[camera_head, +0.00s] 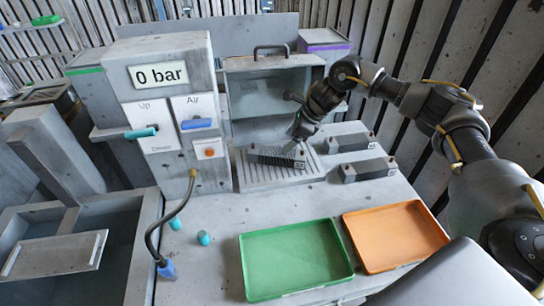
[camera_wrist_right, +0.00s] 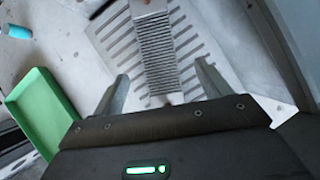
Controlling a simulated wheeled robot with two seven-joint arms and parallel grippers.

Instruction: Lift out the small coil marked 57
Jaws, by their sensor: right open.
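A small finned coil (camera_head: 272,152) lies on the slotted grate in front of the open blower housing. A small mark shows on its right end, too small for me to read surely. In the right wrist view the coil (camera_wrist_right: 158,45) runs away from me between the two fingers. My right gripper (camera_head: 297,133) is just above the coil's right part, pointing down. In the right wrist view it (camera_wrist_right: 162,72) is open, with a finger on either side of the coil and gaps between. Whether the fingertips reach down beside it I cannot tell. My left gripper is not in view.
Two similar coils (camera_head: 351,142) (camera_head: 368,169) lie on the bench to the right of the grate (camera_head: 250,180). A green tray (camera_head: 290,293) and an empty orange tray (camera_head: 440,226) stand in front. The housing (camera_head: 240,105) rises behind; the control box (camera_head: 165,70) stands left.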

